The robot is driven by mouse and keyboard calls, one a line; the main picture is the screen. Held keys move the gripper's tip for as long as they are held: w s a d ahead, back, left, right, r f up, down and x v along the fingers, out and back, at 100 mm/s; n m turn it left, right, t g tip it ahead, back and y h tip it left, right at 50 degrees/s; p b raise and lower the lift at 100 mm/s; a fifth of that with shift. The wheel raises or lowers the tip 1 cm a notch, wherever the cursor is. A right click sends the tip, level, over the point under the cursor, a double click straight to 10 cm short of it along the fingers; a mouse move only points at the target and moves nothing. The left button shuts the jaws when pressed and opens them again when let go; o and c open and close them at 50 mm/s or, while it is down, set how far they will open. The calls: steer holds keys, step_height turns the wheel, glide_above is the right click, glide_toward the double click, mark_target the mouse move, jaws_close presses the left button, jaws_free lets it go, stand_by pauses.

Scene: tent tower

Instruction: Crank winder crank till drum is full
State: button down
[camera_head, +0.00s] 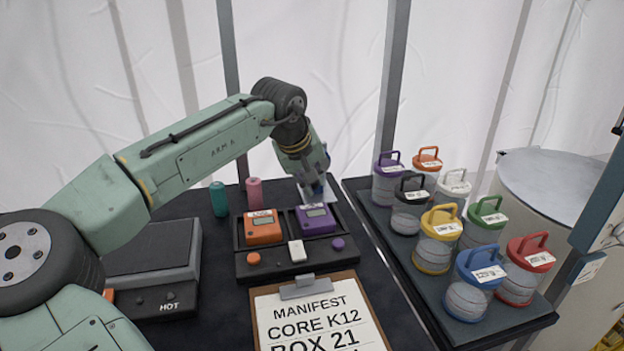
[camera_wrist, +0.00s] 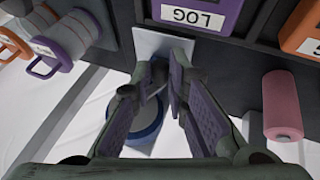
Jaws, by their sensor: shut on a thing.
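The winder stands behind the purple LOG box, mostly hidden by my gripper in the head view. Its pale upright plate (camera_wrist: 162,42) shows past the fingertips in the wrist view, with a round grey drum with a blue rim (camera_wrist: 150,118) beneath and between the fingers. A sliver of the pale plate (camera_head: 327,191) shows in the head view. My gripper (camera_head: 314,182) points down at the winder. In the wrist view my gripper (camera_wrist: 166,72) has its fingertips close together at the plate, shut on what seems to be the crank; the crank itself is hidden. The drum's fill cannot be told.
The orange LOG box (camera_head: 263,228) and purple LOG box (camera_head: 316,219) sit in a black console in front. Pink (camera_head: 254,193) and teal (camera_head: 218,199) cylinders stand left. Several lidded jars, one purple (camera_head: 388,180), fill the right-hand table. A clipboard (camera_head: 313,320) lies in front.

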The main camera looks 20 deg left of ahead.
steer(key=shift+r, duration=0.1)
stand_by(0.3)
steer(key=shift+d+r+m+g+y+p, duration=0.1)
steer(key=shift+r+m+g+y+p, duration=0.2)
steer(key=shift+g+y+p, duration=0.75)
steer(key=shift+r+g+y+p, duration=0.35)
steer(key=shift+y+p, duration=0.6)
steer(key=shift+p, duration=0.15)
steer(key=shift+w+d+r+m+g+y+p, duration=0.35)
steer(key=shift+m+g+y, duration=0.55)
steer(key=shift+y, duration=1.25)
steer(key=shift+d+r+m+g+y+p, duration=0.1)
steer(key=shift+r+m+g+y, duration=0.4)
steer(key=shift+g+y, duration=1.2)
steer(key=shift+w+d+r+m+g+y+p, duration=0.35)
steer(key=shift+m+g+y, duration=0.35)
steer(key=shift+y, duration=1.85)
steer(key=shift+s+a, duration=0.1)
steer(key=shift+s, duration=0.05)
